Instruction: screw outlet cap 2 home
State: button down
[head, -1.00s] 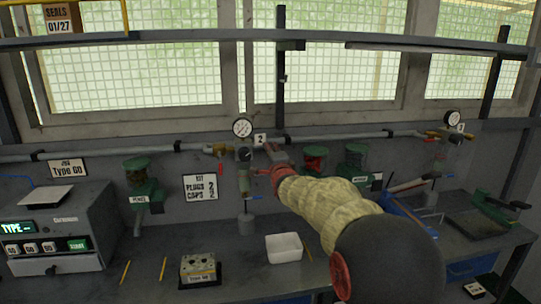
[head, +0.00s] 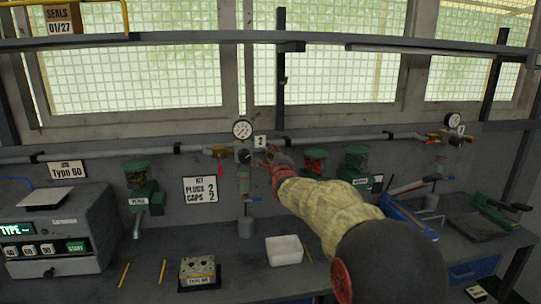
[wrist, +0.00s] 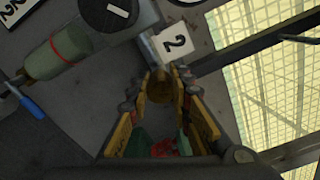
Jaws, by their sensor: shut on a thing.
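Outlet cap 2 is a round brass-coloured piece (wrist: 160,87) between my fingertips in the wrist view. My gripper (wrist: 161,92) is shut on it, with its yellow-edged fingers on both sides. The cap sits in line with the end of the grey outlet fitting (wrist: 150,52), beside the white tag "2" (wrist: 174,43). I cannot tell how deep its thread is engaged. In the head view my gripper (head: 268,157) is at the wall pipe, just right of the round dark fitting (head: 244,156) and below the tag "2" (head: 260,141). The cap is too small to make out there.
A white tray (head: 284,250) and a valve block (head: 198,270) stand on the bench.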

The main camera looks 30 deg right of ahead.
jog(key=c, duration=1.6)
grip_release()
jog(key=v, duration=1.2)
